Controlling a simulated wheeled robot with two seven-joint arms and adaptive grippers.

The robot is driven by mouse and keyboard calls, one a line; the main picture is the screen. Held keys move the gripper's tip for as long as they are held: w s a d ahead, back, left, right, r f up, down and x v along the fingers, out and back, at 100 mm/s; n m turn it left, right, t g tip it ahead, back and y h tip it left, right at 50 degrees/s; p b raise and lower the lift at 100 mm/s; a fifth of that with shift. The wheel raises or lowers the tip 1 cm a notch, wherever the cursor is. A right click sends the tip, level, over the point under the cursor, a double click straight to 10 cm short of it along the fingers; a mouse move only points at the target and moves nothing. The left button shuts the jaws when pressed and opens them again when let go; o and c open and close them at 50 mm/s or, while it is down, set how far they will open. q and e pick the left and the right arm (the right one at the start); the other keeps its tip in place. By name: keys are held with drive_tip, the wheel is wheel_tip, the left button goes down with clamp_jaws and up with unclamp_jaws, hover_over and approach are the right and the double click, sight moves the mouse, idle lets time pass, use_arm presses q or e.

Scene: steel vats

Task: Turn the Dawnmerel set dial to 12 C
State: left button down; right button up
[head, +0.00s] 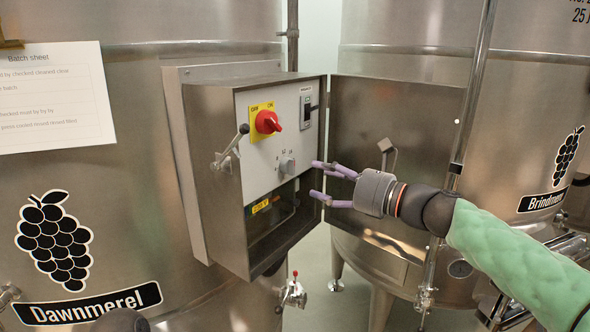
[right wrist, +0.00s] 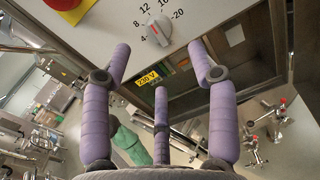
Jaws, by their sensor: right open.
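The set dial (head: 286,165) is a small grey knob on the pale panel of the open control box fixed to the Dawnmerel vat. In the right wrist view the dial (right wrist: 158,30) has a printed scale around it with 4, 8, 12 and 20 readable; which number it points at I cannot tell for sure. My right gripper (head: 319,180) has lilac fingers. It is open and empty, to the right of the dial and apart from it. In the right wrist view its spread fingers (right wrist: 159,58) stand below the dial. My left gripper is not in view.
A red switch (head: 267,122) on a yellow plate sits above the dial. A small display (head: 306,111) is at upper right. Below is a recess with a yellow 230 V label (head: 260,206). The open door (head: 375,110) stands behind my right gripper. The Brindmerel vat (head: 550,75) is at right.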

sight(294, 169)
drive_tip(key=x, duration=0.8)
drive_tip(key=shift+w+p, duration=0.1)
drive_tip(key=shift+p, duration=0.3)
